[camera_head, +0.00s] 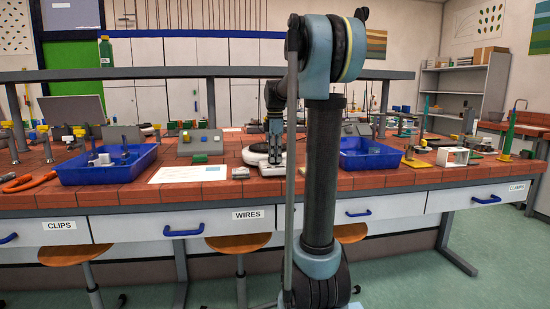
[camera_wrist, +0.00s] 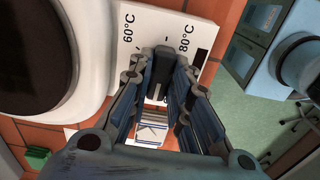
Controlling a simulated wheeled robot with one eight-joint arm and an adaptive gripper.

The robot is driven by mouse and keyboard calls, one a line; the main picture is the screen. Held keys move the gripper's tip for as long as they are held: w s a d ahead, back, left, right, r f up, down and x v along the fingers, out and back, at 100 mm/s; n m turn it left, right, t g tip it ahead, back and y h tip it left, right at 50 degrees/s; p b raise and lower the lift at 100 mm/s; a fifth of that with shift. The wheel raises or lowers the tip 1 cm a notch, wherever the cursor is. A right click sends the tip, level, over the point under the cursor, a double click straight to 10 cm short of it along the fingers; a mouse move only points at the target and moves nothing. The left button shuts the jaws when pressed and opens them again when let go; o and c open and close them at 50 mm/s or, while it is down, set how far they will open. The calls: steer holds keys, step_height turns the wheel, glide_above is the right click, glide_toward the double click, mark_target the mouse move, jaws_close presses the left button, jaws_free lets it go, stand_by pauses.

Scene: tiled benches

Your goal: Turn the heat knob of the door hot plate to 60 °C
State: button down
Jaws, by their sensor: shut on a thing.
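A white hot plate (camera_head: 262,153) with a round top stands near the front edge of the tiled bench in the head view. In the wrist view its dark round heating surface (camera_wrist: 38,50) and white rim are at the left. Its white control panel (camera_wrist: 152,18) carries the marks 60 °C at left and 80 °C at right. My gripper (camera_wrist: 164,58) is over the panel, with its fingers shut on the dark heat knob (camera_wrist: 162,72). The fingers cover much of the dial, and I cannot tell where the knob points. My gripper also shows in the head view (camera_head: 275,146).
Blue trays (camera_head: 105,168) (camera_head: 372,160) stand left and right of the hot plate. A white sheet (camera_head: 188,174) and a green block (camera_head: 240,173) lie just left of it. Drawers (camera_head: 181,224) line the bench front, with stools (camera_head: 238,243) below.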

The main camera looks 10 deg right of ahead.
steer(key=shift+w, duration=0.1)
steer(key=m, duration=0.5)
steer(key=shift+m, duration=0.4)
steer(key=m, duration=1.1)
steer(key=shift+m, duration=0.4)
steer(key=m, duration=0.5)
steer(key=shift+m, duration=0.4)
steer(key=c, duration=1.5)
jaws_free()
steer(key=shift+r, duration=0.1)
